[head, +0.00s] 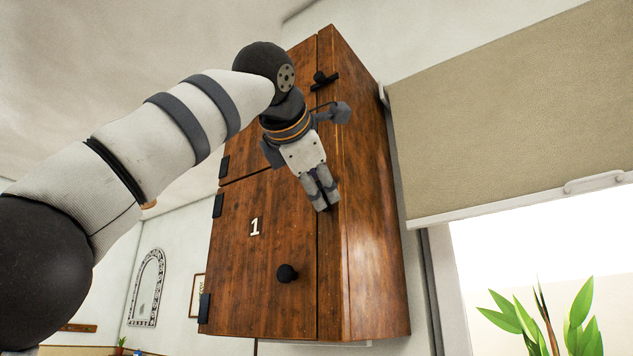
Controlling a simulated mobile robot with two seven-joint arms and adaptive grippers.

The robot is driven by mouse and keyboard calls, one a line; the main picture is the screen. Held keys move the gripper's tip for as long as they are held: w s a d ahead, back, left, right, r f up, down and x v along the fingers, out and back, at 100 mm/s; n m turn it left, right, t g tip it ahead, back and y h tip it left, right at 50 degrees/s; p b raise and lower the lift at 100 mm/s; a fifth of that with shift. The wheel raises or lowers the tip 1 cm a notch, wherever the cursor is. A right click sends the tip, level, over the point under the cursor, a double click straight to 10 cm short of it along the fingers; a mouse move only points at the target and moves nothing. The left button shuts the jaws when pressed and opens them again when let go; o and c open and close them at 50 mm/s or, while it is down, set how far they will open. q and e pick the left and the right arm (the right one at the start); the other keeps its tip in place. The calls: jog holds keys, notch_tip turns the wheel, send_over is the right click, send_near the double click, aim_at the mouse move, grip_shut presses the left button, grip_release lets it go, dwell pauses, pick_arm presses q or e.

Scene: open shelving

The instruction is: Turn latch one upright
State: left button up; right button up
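The wooden cabinet (375,250) hangs on the wall, with a lower door (245,305) marked with a white 1 (255,227). A black round knob (287,273) sits low on that door. My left gripper (322,203) is in front of the cabinet, over the seam between the lower door and the frame. Its two fingers point down and are close together, with nothing seen between them. No latch shows on the lower door's edge; my gripper and wrist cover part of it. My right gripper is out of view.
A black latch bar with a knob (322,80) lies crosswise on the upper door's edge. Black hinges (218,206) line the cabinet's left side. A window with a beige blind (490,120) and a green plant (545,320) are at the right.

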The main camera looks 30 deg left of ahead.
pick_arm(q)
jog(key=v, duration=1.2)
